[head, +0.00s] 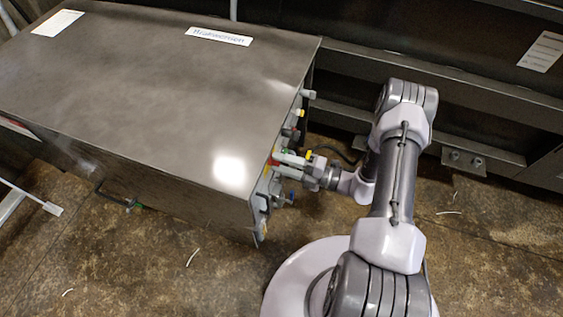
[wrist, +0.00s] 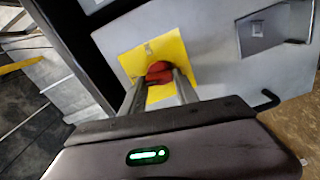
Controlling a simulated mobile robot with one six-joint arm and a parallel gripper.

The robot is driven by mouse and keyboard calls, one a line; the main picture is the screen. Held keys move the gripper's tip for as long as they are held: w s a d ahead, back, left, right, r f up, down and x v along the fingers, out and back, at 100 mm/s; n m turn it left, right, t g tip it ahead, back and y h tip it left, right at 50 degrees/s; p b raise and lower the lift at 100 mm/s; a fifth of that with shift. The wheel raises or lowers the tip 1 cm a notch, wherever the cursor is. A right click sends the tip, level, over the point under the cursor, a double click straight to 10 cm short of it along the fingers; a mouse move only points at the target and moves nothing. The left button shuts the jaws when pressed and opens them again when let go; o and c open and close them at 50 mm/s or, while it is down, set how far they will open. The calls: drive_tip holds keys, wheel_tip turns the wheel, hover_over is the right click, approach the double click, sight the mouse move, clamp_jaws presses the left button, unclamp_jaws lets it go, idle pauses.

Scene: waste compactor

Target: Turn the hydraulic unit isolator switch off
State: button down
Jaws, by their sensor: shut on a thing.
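The isolator switch shows in the wrist view as a red knob (wrist: 159,72) on a yellow square plate (wrist: 185,48), fixed to a grey panel (wrist: 222,65). My gripper (wrist: 160,84) is shut on the red knob, one finger on each side of it. The fingers hide part of the knob, and I cannot read its position. In the head view my gripper (head: 280,160) reaches the right end face of the large metal unit (head: 150,85), where the knob is mostly hidden.
Several other controls, among them a blue one (head: 291,196), stick out of the same end face. A black hook-shaped handle (wrist: 267,100) is on the panel in the wrist view. A metal frame (head: 460,95) runs behind. The floor (head: 190,230) in front of the unit is mostly clear.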

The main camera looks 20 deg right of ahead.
drive_tip(key=shift+n, duration=1)
drive_tip(key=shift+f, duration=0.1)
drive_tip(key=c, duration=0.9)
unclamp_jaws()
drive_tip(key=p+v, duration=0.3)
drive_tip(key=v, duration=1.4)
drive_tip(key=shift+s+d, duration=0.15)
drive_tip(key=shift+d, duration=0.05)
